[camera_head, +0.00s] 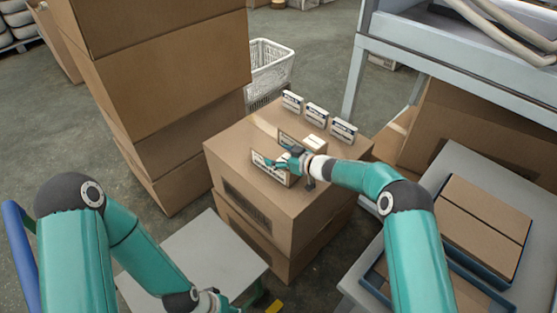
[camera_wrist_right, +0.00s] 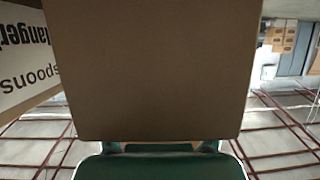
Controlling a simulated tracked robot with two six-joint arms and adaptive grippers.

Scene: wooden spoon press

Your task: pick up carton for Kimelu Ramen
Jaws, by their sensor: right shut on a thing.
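Small cartons with white labels stand on top of a large cardboard box (camera_head: 232,160) in the head view. My right gripper (camera_head: 284,161) is shut on a small brown carton (camera_head: 268,167) at the box's near left part. In the right wrist view the carton's plain brown face (camera_wrist_right: 160,70) fills the middle, between the green fingers. Its label is too small to read in the head view. Another labelled carton (camera_head: 293,139) stands just behind the gripper. My left gripper (camera_head: 214,302) is at the bottom edge, partly cut off; its jaws are unclear.
Three small white labelled holders (camera_head: 316,115) stand along the box's back edge. A tall carton stack (camera_head: 160,70) rises at left. A grey table (camera_head: 195,265) is in front. A white label (camera_wrist_right: 25,65) with "spoons" shows beside the held carton. A metal rack (camera_head: 450,60) stands at right.

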